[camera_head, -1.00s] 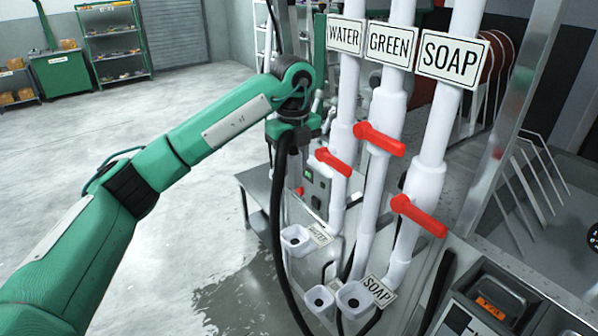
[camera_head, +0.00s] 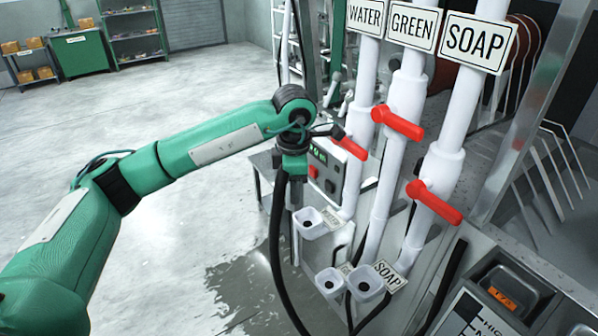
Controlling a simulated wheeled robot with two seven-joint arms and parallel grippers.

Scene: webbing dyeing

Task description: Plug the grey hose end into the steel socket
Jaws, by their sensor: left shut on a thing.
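My left gripper (camera_head: 295,178) points down in front of the control box, to the left of the white pipes. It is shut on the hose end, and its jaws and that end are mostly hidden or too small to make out. A black hose (camera_head: 277,235) hangs from beside the gripper and curves down to the bottom of the picture. I cannot pick out the steel socket for certain. My right gripper is out of view.
White pipes with red valve handles (camera_head: 398,122) stand right of the gripper, under WATER, GREEN and SOAP signs (camera_head: 478,42). White square cups (camera_head: 367,283) with dark holes sit below. A control box (camera_head: 328,172) stands behind. The floor (camera_head: 150,240) at left is open.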

